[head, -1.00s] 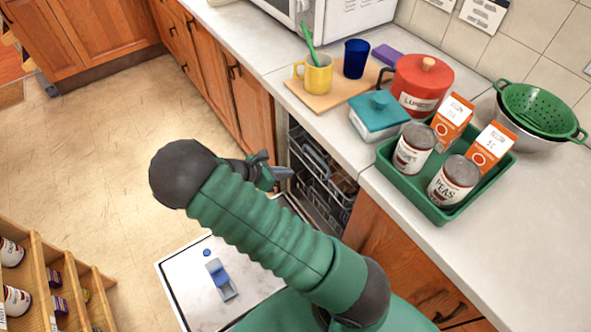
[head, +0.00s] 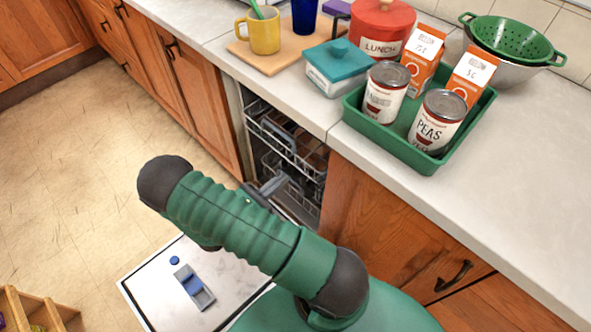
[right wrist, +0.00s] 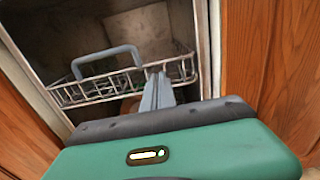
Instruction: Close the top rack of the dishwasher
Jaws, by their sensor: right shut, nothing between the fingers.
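The dishwasher stands open under the counter, with its door (head: 150,285) folded down flat. The top rack (head: 285,143) is a wire basket in the dishwasher's opening. In the right wrist view the top rack (right wrist: 118,88) shows its front wires and a grey handle (right wrist: 105,58). My right gripper (head: 276,184) is shut and empty, in front of the opening and low beside the rack in the head view. In the right wrist view its fingers (right wrist: 158,90) overlap the right part of the rack's front. I cannot tell whether they touch it. My left gripper is not in view.
Wooden cabinets (head: 385,225) flank the dishwasher. On the counter (head: 480,210) above are a green tray (head: 425,160) with cans and cartons, a teal-lidded box (head: 338,68) and a yellow mug (head: 260,35). A wooden shelf (head: 35,310) stands at the lower left. The floor at left is clear.

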